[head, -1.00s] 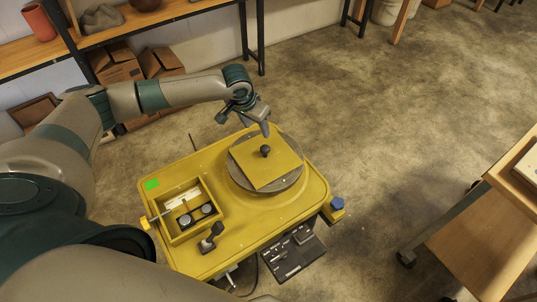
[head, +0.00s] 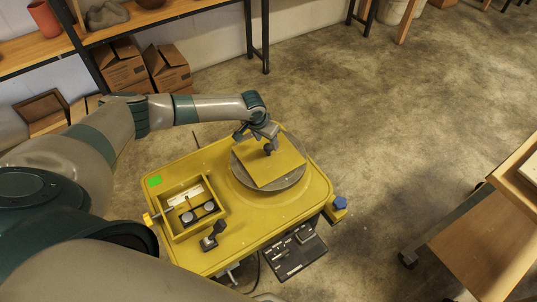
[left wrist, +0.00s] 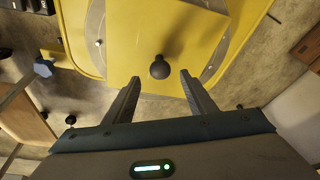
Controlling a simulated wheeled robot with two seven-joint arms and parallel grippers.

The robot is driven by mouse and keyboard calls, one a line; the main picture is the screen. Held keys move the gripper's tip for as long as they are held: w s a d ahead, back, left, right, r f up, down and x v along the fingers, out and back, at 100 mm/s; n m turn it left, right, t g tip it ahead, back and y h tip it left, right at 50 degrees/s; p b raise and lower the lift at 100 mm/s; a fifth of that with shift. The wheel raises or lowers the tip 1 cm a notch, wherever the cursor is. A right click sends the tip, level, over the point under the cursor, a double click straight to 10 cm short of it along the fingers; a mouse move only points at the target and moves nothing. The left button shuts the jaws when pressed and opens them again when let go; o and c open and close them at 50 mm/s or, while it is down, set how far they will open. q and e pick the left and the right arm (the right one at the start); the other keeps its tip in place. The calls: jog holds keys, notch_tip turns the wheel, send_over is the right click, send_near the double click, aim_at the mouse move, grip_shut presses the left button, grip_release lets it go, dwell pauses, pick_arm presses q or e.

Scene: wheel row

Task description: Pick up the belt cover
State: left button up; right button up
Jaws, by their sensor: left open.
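The belt cover (head: 272,166) is a square yellow plate with a black round knob (head: 269,149). It lies on a round grey disc (head: 243,182) on top of the yellow machine (head: 262,222). My left gripper (head: 266,138) is open and empty at the far side of the knob. In the left wrist view, the open fingers of the left gripper (left wrist: 160,77) point toward the knob (left wrist: 160,67), which shows just beyond and between the fingertips. I cannot tell whether either finger touches it. My right gripper is not in view.
A yellow open box (head: 180,237) on the machine holds dark round parts and a pale block. A black lever (head: 212,236) stands beside it. A blue knob (head: 340,203) sticks out at the right corner. A wooden table (head: 480,240) stands at the right; shelving (head: 190,12) stands behind.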

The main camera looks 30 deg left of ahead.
aim_at(268, 146)
pick_arm(q)
jog(key=shift+f, duration=0.15)
jog(key=shift+x, duration=2.55)
grip_shut()
